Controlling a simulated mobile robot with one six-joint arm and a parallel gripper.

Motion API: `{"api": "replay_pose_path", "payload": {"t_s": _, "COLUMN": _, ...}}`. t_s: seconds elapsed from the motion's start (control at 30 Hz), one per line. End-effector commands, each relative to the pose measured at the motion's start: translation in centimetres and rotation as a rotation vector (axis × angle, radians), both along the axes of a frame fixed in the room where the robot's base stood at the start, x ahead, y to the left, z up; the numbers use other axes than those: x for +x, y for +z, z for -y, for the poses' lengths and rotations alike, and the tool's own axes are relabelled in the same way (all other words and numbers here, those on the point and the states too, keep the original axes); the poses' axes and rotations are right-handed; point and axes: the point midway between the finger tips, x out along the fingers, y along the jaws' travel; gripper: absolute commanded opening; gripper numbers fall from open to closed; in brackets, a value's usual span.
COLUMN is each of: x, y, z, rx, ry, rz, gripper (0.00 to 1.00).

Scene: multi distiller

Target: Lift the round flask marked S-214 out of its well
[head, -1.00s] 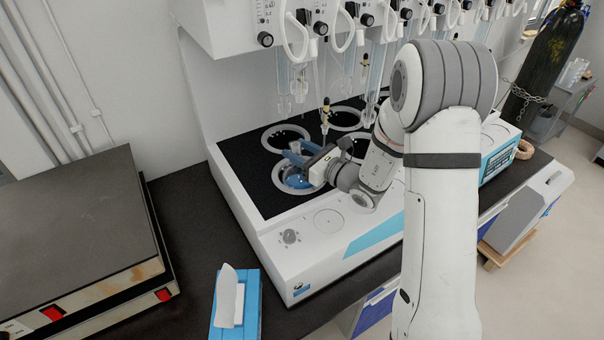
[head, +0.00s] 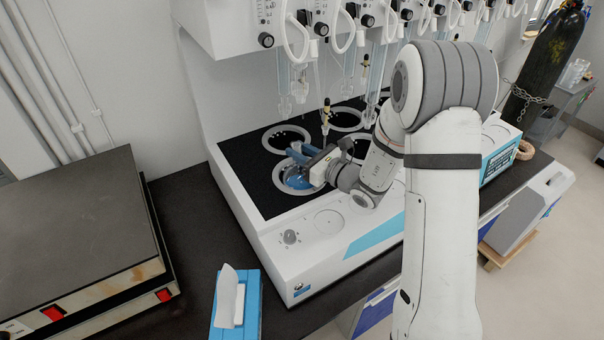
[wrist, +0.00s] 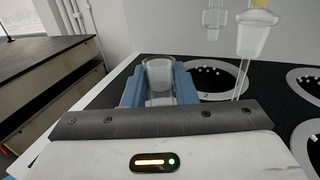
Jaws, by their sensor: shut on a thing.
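A round flask (head: 298,180) with blue liquid sits in the front-left well (head: 279,187) of the distiller's black top. Its clear glass neck (wrist: 159,72) stands between the blue fingers in the wrist view. My gripper (head: 299,155) reaches in from the right, low over the well, and is shut on the neck. The marking S-214 cannot be read in these frames. The flask's lower part is hidden by the well, and its right side partly by my gripper.
Glass tubes (wrist: 255,37) hang from the distiller (head: 195,98) over the wells behind. A neighbouring well (head: 286,136) holds white beads. A hotplate-like box (head: 75,235) stands at left, and a blue tissue box (head: 236,310) at front.

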Motion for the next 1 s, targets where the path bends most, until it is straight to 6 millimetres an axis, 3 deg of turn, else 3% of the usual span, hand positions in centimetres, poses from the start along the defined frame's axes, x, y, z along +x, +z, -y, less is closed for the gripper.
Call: {"api": "replay_pose_path", "payload": {"t_s": 1.0, "x": 0.0, "y": 6.0, "z": 0.0, "rx": 0.001, "ry": 0.0, "rz": 0.002, "gripper": 0.0}}
